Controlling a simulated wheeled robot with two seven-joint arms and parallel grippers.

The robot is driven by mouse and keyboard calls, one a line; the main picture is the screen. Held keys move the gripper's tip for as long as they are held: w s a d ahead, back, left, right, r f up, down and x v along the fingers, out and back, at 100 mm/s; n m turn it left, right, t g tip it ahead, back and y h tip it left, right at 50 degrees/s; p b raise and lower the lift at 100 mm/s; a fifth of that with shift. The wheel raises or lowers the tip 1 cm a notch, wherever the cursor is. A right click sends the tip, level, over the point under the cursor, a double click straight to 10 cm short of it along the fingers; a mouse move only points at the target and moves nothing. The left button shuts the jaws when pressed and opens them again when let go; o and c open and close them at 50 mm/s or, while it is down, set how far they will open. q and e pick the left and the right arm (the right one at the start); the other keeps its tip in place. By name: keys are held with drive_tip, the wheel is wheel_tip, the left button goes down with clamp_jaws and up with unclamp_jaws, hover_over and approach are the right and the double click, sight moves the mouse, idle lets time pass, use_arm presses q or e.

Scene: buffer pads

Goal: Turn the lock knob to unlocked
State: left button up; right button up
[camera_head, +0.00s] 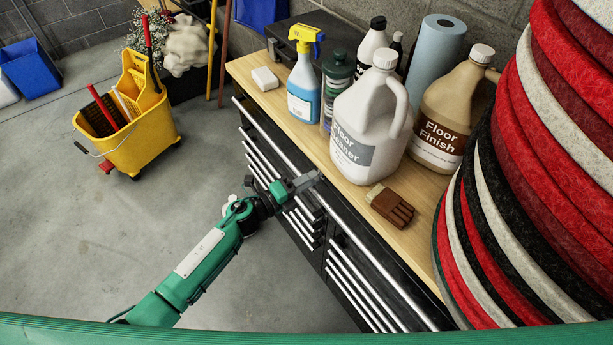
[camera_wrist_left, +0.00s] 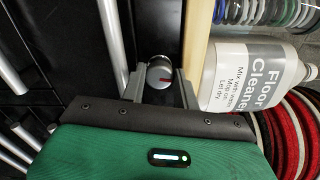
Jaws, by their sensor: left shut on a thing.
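My right gripper is not in view.
On the wooden top (camera_head: 415,240) stand a floor cleaner jug (camera_head: 365,125), a floor finish jug (camera_head: 448,115), a spray bottle (camera_head: 303,85) and a brush (camera_head: 390,206). Stacked pads (camera_head: 540,170) stand at the right. Long drawer handles (camera_head: 280,150) line the front. A yellow mop bucket (camera_head: 130,135) is at the left.

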use_arm(q)
drive_tip(key=shift+n+p, duration=0.5)
drive_tip(key=shift+n, duration=0.6)
drive_tip(key=o, duration=1)
drive_tip(key=shift+c, duration=0.2)
drive_tip(key=shift+a+f, duration=0.1)
